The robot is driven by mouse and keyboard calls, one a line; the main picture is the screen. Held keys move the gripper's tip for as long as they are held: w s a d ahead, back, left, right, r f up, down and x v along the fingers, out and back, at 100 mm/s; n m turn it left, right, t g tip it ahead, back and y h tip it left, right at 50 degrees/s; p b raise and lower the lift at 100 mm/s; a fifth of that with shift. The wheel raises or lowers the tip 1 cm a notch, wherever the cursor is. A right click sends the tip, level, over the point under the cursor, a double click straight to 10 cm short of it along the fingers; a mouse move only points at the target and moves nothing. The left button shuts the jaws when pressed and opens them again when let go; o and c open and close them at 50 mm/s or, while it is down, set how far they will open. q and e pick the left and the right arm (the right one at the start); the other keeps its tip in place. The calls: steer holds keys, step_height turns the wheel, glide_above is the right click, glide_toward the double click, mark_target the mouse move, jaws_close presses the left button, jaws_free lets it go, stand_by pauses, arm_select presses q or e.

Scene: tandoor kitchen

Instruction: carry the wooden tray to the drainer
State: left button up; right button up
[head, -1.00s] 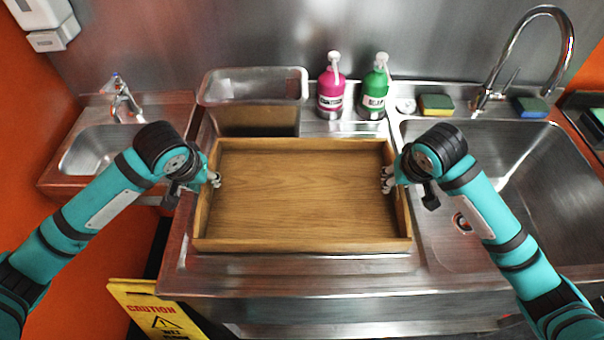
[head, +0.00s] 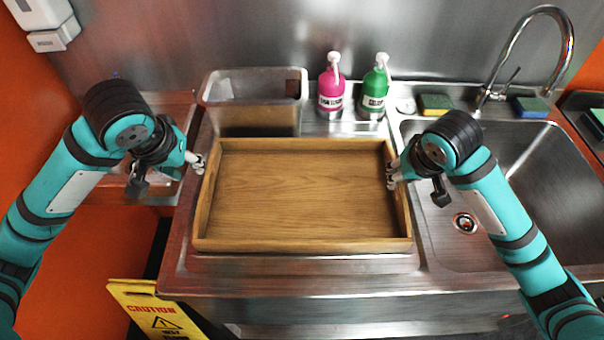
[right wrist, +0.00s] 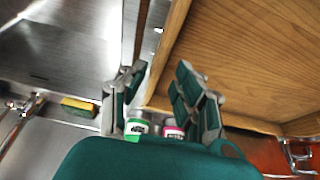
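The wooden tray (head: 300,244) lies flat on the steel drainer (head: 290,265), left of the sink basin. It is empty. My left gripper (head: 198,163) is just outside the tray's left wall, apart from it, and looks open and empty. My right gripper (head: 392,174) is at the tray's right wall. In the right wrist view, its fingers (right wrist: 158,92) are spread with a gap, one on each side of the tray's wall (right wrist: 167,52), not pressed on it.
A steel container (head: 254,118), a pink bottle (head: 331,95) and a green bottle (head: 373,97) stand behind the tray. The sink basin (head: 530,190) and tap (head: 566,50) are at right. A small basin (head: 90,150) is at left, a yellow caution sign (head: 155,312) below.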

steer(key=v, duration=0.6)
steer(key=shift+s+r, duration=0.1)
steer(key=shift+r, duration=0.3)
steer(key=shift+s+r, duration=0.3)
steer(key=shift+r, duration=0.15)
steer(key=shift+s+f, duration=0.1)
